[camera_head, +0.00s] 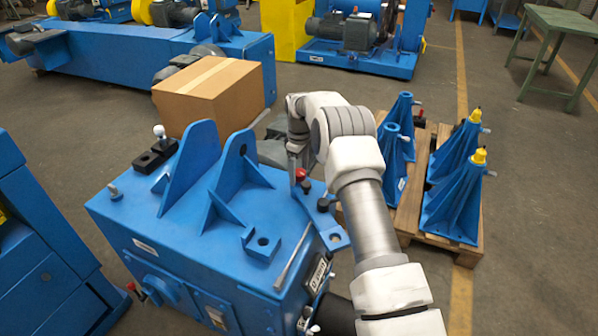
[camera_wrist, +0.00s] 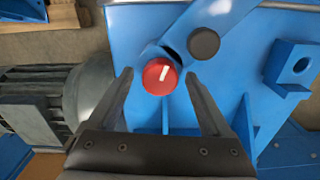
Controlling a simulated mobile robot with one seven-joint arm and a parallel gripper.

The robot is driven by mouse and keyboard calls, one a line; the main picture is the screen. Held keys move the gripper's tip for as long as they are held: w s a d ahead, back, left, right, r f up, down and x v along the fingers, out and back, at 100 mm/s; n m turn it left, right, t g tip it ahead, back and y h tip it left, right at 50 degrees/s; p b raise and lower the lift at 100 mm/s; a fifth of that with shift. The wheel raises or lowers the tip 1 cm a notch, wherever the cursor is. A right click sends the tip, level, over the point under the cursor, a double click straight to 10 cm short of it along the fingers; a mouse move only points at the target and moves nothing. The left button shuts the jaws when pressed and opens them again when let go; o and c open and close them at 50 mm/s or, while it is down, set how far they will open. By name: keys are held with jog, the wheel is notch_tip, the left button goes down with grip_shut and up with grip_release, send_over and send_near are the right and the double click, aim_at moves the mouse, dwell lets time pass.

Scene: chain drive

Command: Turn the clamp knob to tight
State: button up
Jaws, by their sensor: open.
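The clamp knob (camera_wrist: 160,76) is a round red knob with a white line mark, set on the blue machine beside a slot. In the wrist view its mark stands nearly upright, leaning slightly right. It also shows in the head view as a small red knob (camera_head: 301,174) at the machine's right side, below my arm's end. My gripper (camera_wrist: 158,78) is open, with one dark finger to the left and one to the right of the knob. Both fingers look apart from it. In the head view the gripper is mostly hidden by my arm.
A black round knob (camera_wrist: 204,43) sits just right of the red knob. Blue upright brackets (camera_head: 190,165) rise from the machine top (camera_head: 150,212). A grey motor (camera_wrist: 40,105) lies at left in the wrist view. A cardboard box (camera_head: 210,95) stands behind; a pallet of blue stands (camera_head: 455,190) is at right.

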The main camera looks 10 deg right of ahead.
grip_shut()
dwell(0.3)
jog(key=shift+m, duration=0.3)
jog(key=m+p, duration=0.1)
jog(key=m, duration=0.8)
jog(key=shift+m, duration=2.3)
